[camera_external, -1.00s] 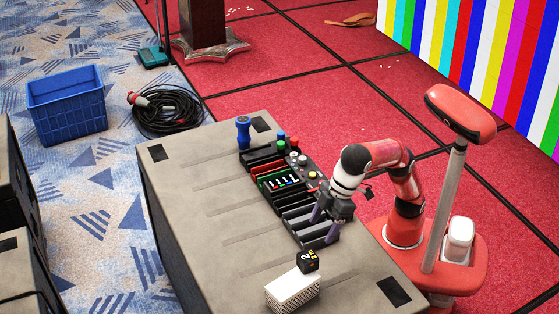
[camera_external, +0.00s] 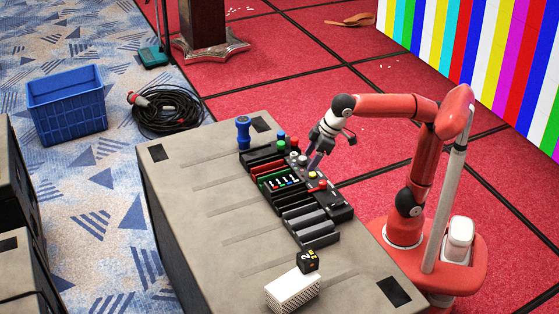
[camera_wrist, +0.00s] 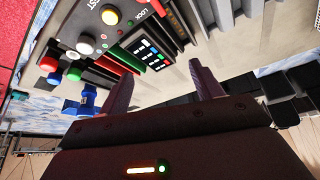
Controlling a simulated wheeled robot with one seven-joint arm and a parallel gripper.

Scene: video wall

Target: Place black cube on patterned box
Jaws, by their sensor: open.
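The black cube (camera_external: 308,261), with light markings on its faces, is at the far right end of the white patterned box (camera_external: 287,294). The cube's lower edge overlaps the box's top; I cannot tell whether it rests on it or stands just behind it. The box lies near the table's front edge. My gripper (camera_external: 315,163) is above the control panel, well behind and apart from both. In the wrist view my gripper (camera_wrist: 165,88) has its two purple fingers spread with nothing between them.
The grey table (camera_external: 195,215) carries a control panel (camera_external: 285,185) with buttons and black modules below my gripper. A blue knob-topped post (camera_external: 243,131) stands at its far end. A blue crate (camera_external: 66,108) and a coiled cable (camera_external: 165,110) lie on the floor. The table's left side is clear.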

